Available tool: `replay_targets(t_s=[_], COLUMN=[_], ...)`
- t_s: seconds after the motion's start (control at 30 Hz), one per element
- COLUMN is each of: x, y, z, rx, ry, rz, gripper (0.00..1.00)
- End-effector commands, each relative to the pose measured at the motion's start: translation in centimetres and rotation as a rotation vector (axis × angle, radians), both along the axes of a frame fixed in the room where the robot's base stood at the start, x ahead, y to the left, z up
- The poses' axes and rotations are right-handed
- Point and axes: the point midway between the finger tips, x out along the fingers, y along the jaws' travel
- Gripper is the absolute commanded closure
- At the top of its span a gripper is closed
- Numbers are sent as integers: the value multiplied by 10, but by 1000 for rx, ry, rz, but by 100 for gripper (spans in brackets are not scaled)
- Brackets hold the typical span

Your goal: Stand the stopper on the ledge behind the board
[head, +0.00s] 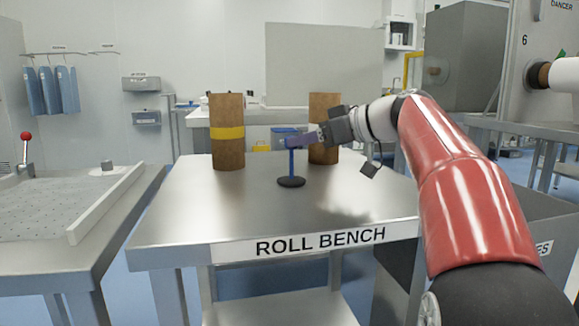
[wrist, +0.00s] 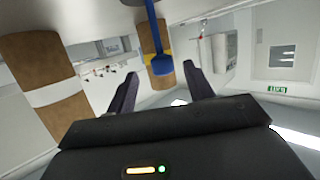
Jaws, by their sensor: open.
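A blue upright stem with a flared top and a round black foot (head: 291,168), apparently the stopper, stands on the roll bench. My gripper (head: 290,141) is open at the height of its top. In the wrist view the scene is upside down, and the blue flared top (wrist: 161,64) shows between the spread fingers of my gripper (wrist: 160,76); I cannot tell whether they touch it. A large grey panel (head: 310,75), perhaps the board, stands at the back. No ledge behind it can be made out.
A brown roll with a yellow band (head: 227,150) stands behind left on the roll bench (head: 200,215); another brown roll (head: 324,105) stands behind my gripper. The bench front is clear. A perforated table (head: 55,205) with a raised edge is at left.

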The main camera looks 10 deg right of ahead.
Motion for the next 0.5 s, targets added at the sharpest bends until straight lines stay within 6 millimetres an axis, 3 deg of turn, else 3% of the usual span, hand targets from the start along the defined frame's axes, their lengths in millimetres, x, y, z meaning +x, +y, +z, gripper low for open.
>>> replay_targets(t_s=[0.3,0.5], x=[27,39], y=[33,43], z=[-13,-18], rx=[1,0], ry=[3,2], rz=[3,-2], gripper=[48,48])
